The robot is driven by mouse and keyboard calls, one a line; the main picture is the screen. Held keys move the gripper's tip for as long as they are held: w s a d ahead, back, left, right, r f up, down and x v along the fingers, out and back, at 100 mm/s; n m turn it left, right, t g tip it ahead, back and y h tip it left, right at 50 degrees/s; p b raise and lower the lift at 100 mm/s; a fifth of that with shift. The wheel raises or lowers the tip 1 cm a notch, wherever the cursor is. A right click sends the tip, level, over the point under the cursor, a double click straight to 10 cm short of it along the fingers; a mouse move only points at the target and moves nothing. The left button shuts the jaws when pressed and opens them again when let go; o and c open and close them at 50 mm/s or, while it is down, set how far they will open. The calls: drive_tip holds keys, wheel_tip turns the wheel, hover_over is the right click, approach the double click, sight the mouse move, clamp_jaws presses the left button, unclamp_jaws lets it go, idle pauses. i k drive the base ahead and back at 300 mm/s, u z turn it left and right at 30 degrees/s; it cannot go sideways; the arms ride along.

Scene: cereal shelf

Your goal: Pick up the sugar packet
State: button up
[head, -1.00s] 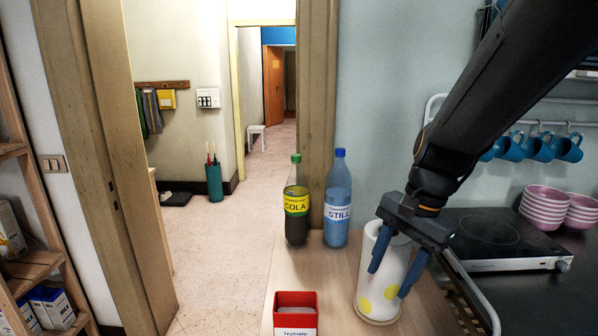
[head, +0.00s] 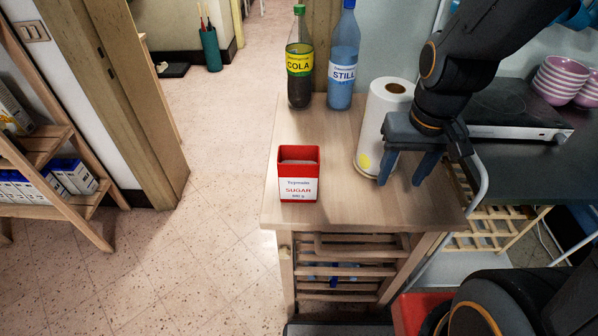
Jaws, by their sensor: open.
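The sugar packet (head: 298,174) is a red box with a white label reading SUGAR. It stands upright on the left front part of the wooden trolley top (head: 335,205). My gripper (head: 400,180) is open and empty, with its blue fingers pointing down. It is to the right of the packet, apart from it, and in front of the paper towel roll in the picture. I cannot tell whether a finger touches the roll.
The paper towel roll (head: 378,125) stands right of centre on the trolley. A cola bottle (head: 299,62) and a blue water bottle (head: 343,60) stand at the back. A hob (head: 515,110) and pink bowls (head: 562,76) are at the right. The trolley top around the packet is clear.

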sight(298, 166)
drive_tip(key=z, duration=0.6)
drive_tip(key=k, duration=1.35)
drive_tip(key=u, duration=1.15)
drive_tip(key=i, duration=1)
drive_tip(key=z, duration=0.05)
